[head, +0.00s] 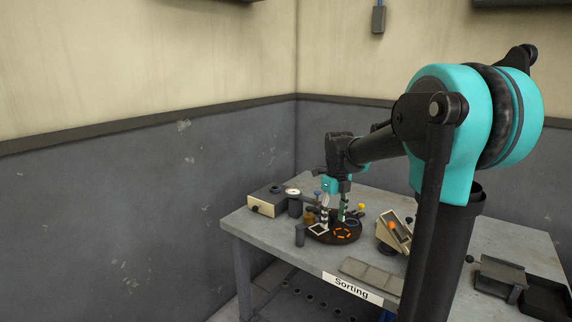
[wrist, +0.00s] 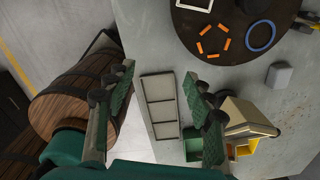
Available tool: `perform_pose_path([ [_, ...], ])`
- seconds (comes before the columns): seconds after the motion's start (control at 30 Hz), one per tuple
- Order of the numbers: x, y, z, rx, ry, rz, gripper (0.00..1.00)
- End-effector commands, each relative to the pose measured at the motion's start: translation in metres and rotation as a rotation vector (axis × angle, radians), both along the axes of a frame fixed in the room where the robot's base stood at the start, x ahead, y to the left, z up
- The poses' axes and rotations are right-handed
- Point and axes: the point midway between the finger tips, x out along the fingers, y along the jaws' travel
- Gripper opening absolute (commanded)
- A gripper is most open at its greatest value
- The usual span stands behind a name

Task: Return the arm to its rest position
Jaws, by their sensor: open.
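My gripper (head: 333,208) hangs from my arm over the workbench (head: 262,228) in the head view, above the dark round plate (head: 326,238). In the wrist view my gripper (wrist: 160,72) has its two green-padded fingers wide apart, with nothing between them. Bench top and a grey three-part tray (wrist: 161,107) show below and beyond the gap. The round plate (wrist: 225,45) is at the top of the wrist view, with a white square outline, orange marks and a blue ring. My arm reaches out from the right in the head view.
A beige box with a dial (head: 266,204) stands at the bench's left. A tilted tan stand (head: 391,233) is to the right of the plate. A wooden barrel (wrist: 72,100) is beside the bench in the wrist view. A "Sorting" label (head: 352,289) marks the front edge. Walls meet behind.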

Motion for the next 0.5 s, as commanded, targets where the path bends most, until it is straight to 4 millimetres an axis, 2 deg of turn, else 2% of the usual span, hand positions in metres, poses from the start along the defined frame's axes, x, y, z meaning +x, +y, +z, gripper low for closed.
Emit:
perform_pose_path([
  [0.27,-0.017,-0.005,-0.012,-0.005,-0.031,0.216,0.53],
  [0.5,-0.043,-0.012,-0.030,-0.025,-0.077,0.545,0.53],
])
